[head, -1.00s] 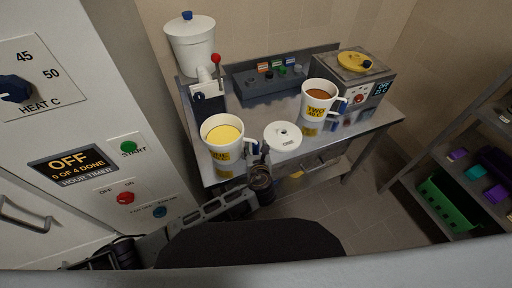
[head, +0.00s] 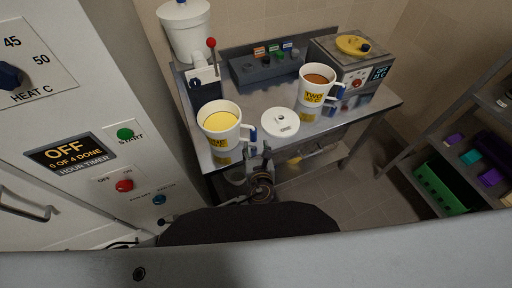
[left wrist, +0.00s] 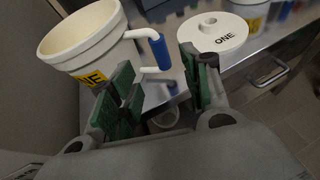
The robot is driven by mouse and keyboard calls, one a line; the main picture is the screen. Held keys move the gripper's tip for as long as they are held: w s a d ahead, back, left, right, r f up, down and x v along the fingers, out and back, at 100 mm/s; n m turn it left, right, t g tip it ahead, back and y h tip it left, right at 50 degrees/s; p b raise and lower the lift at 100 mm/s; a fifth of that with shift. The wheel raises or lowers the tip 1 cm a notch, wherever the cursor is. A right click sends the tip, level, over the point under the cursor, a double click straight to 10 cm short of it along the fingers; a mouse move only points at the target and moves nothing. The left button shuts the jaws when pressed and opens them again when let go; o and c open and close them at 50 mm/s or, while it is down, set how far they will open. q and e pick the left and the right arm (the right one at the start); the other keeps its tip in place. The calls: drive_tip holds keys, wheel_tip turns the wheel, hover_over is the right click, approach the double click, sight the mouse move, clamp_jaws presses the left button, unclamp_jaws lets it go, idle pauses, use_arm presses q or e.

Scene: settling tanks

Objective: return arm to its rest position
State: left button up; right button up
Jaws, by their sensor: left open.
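My left gripper (head: 261,158) is at the table's front edge, just below the white lid and right of the near mug. In the left wrist view its green-padded fingers (left wrist: 160,85) are apart with nothing between them. The white mug labelled ONE (head: 222,128) holds yellow content and stands upright at the table's front left; it also shows in the left wrist view (left wrist: 95,45). The round white lid marked ONE (head: 280,124) lies flat to the right of this mug. Much of my left arm is hidden low in the head view. My right gripper is out of view.
A tall cabinet (head: 100,90) stands close on the left; shelves (head: 470,165) stand at right.

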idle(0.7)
use_arm(q)
drive_tip(key=s+a+f+n+g, duration=0.2)
drive_tip(key=s+a+n+g, duration=0.35)
drive_tip(key=a+n, duration=0.95)
drive_tip(key=s+a+f+n+g, duration=0.3)
drive_tip(key=s+a+n, duration=0.6)
drive_tip(key=n, duration=1)
wheel_tip(320, 180, down, 32)
drive_tip(key=a+r+g, duration=0.1)
drive_tip(key=a+g, duration=0.1)
drive_tip(key=g, duration=0.1)
drive_tip(key=s+a+f, duration=0.2)
drive_tip(key=s+f, duration=0.8)
drive_tip(key=s, duration=0.1)
drive_tip(key=s+a+f, duration=0.2)
drive_tip(key=s+f, duration=0.9)
drive_tip(key=s, duration=0.1)
drive_tip(key=shift+m+g, duration=0.3)
drive_tip(key=shift+g, duration=0.15)
